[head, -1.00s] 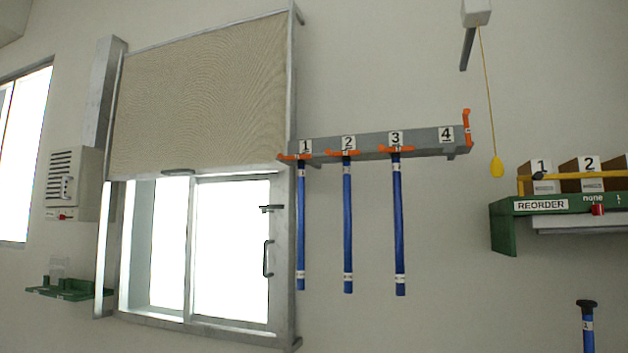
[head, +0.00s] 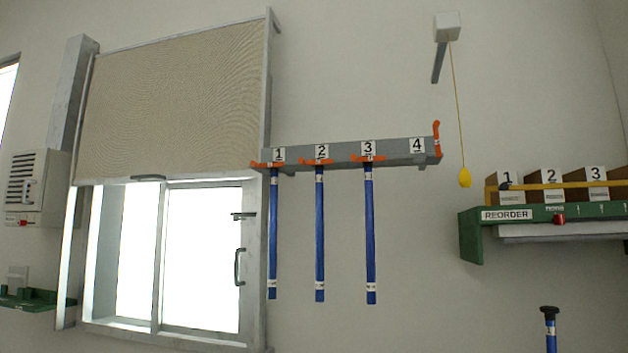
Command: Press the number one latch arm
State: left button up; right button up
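A grey rack bar (head: 340,152) is fixed to the wall, with places labelled 1 to 4. The number one latch arm (head: 266,164) is orange and lies across the bar's front below label 1, at the left end. A blue rod (head: 273,235) hangs beneath it. Orange latch arms also lie across at label 2 (head: 316,162) and label 3 (head: 367,158), each with a blue rod hanging. At label 4 the orange latch arm (head: 436,139) stands upright, and no rod hangs there. Neither of my grippers is in view.
A window (head: 200,250) with a half-lowered blind (head: 175,105) is left of the rack. A yellow pull knob (head: 464,178) hangs on a cord to the right. A green shelf (head: 471,240) marked REORDER holds numbered boxes. A blue rod with a black top (head: 550,328) stands at lower right.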

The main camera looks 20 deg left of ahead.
aim_at(253, 163)
jog(key=i+j, duration=0.2)
jog(key=j, duration=0.2)
jog(key=i+j, duration=0.15)
jog(key=j, duration=0.25)
jog(key=i+j, duration=0.2)
jog(key=j, duration=0.15)
jog(key=i+j, duration=0.2)
jog(key=j, duration=0.2)
jog(key=i+j, duration=0.15)
jog(key=j, duration=0.25)
jog(key=i+j, duration=0.2)
jog(key=j, duration=0.2)
jog(key=i+j, duration=0.2)
jog(key=j, duration=0.2)
jog(key=z, duration=0.05)
